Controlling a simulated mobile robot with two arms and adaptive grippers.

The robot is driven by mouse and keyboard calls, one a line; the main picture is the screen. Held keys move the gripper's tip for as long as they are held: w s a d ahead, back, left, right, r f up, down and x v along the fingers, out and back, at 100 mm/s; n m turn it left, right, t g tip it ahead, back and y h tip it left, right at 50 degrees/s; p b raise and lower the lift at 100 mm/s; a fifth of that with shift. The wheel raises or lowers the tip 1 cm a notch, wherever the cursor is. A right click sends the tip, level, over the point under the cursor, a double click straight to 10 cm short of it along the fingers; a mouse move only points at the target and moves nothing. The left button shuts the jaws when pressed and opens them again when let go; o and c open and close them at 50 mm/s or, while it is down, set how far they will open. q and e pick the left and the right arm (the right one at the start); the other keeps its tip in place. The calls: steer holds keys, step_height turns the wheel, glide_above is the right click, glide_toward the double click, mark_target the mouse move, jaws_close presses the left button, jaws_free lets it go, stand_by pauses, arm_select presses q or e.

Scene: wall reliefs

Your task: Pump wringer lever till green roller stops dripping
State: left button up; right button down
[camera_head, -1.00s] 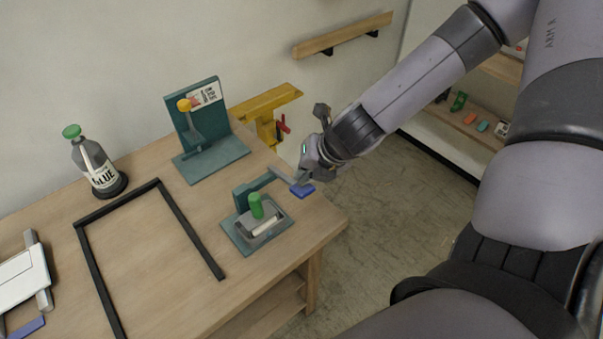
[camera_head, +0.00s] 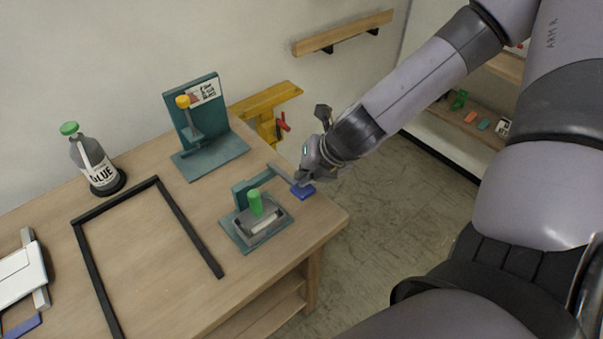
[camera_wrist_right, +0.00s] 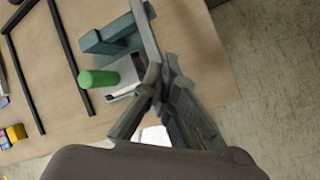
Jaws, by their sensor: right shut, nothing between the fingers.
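The wringer's teal base (camera_head: 238,238) sits near the table's right corner. A grey lever (camera_head: 281,173) runs from the teal bracket toward a blue piece (camera_head: 303,192) at the table edge. My right gripper (camera_head: 301,181) is shut and empty at the lever's outer end; in the wrist view its fingertips (camera_wrist_right: 158,80) overlap the lever, and contact is unclear. Drips are too small to tell. My left gripper is out of view.
A teal stand with a yellow knob (camera_head: 183,102) is behind the wringer. A yellow bracket (camera_head: 266,100) is behind the table; open floor lies right.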

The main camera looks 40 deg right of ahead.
steer(key=shift+s+f+b, duration=0.25)
steer(key=shift+f+b, duration=0.5)
steer(key=shift+f, duration=0.05)
steer(key=shift+s+f+b, duration=0.2)
steer(key=shift+f+b, duration=0.5)
steer(key=shift+f, duration=0.05)
stand_by(1.1)
steer(key=shift+r, duration=0.1)
stand_by(0.5)
steer(key=shift+w+r+p, duration=0.25)
steer(key=shift+r+p, duration=0.55)
steer(key=shift+r, duration=0.1)
steer(key=shift+w+r+p, duration=0.3)
steer(key=shift+r+p, duration=0.5)
steer(key=shift+r, duration=0.1)
steer(key=shift+w+r+p, duration=0.25)
steer(key=shift+r+p, duration=0.55)
steer(key=shift+r, duration=0.1)
steer(key=r+p, duration=0.2)
steer(key=w+r+p, duration=0.1)
steer(key=r+p, duration=0.1)
steer(key=r, duration=0.1)
steer(key=shift+w+a, duration=0.1)
steer(key=shift+w, duration=0.05)
steer(key=shift+f, duration=0.1)
